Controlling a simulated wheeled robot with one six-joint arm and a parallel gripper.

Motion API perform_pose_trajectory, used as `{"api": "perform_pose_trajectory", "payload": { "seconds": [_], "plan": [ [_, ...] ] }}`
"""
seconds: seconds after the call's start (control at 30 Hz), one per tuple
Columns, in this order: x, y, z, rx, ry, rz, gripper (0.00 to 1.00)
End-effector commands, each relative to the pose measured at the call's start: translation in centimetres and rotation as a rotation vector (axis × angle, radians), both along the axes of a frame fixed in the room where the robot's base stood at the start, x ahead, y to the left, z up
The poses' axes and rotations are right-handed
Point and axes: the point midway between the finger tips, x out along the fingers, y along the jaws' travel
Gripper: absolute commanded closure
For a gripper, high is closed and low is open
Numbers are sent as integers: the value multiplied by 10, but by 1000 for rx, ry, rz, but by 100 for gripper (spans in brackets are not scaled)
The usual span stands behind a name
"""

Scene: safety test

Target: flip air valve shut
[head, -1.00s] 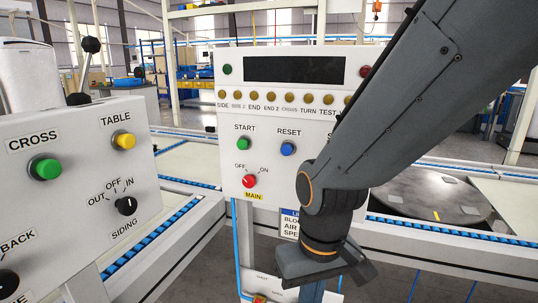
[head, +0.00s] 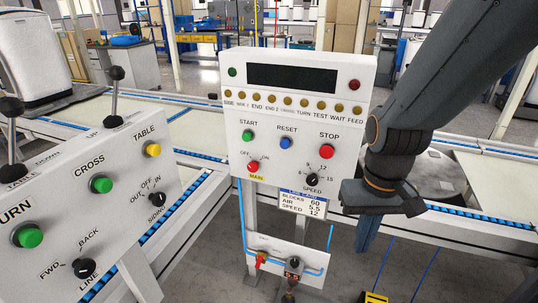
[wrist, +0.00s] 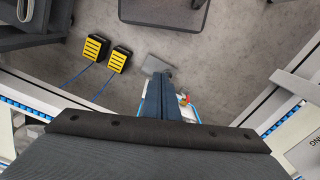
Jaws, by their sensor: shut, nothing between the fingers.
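The air valve (head: 261,258), with a small red handle and some yellow, sits on the left of a low white panel (head: 313,258) with blue tubing, below the main control box. The exact angle of its handle is too small to tell. In the wrist view a red and yellow part, apparently the valve (wrist: 183,100), shows just right of the fingers, partly hidden. My gripper (head: 364,250) is shut and empty, pointing down, right of the low panel and apart from the valve in the head view. Its closed fingers (wrist: 157,86) also show in the wrist view.
The control box (head: 300,120) with buttons and knobs stands above. A second console (head: 85,205) is at left. Yellow pedals (wrist: 107,54) with blue cables lie on the floor.

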Motion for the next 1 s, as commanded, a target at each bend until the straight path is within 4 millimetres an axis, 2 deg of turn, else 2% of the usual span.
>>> {"api": "perform_pose_trajectory", "payload": {
  "seconds": [0.17, 0.27, 0.67, 1.0],
  "plan": [
    [4, 2, -6, 8, 2, -18, 100],
    [15, 10, -25, 34, 10, -84, 100],
    [111, 66, -162, 234, 90, -687, 100],
    [200, 102, -293, 360, 190, -1243, 100]
  ]
}}
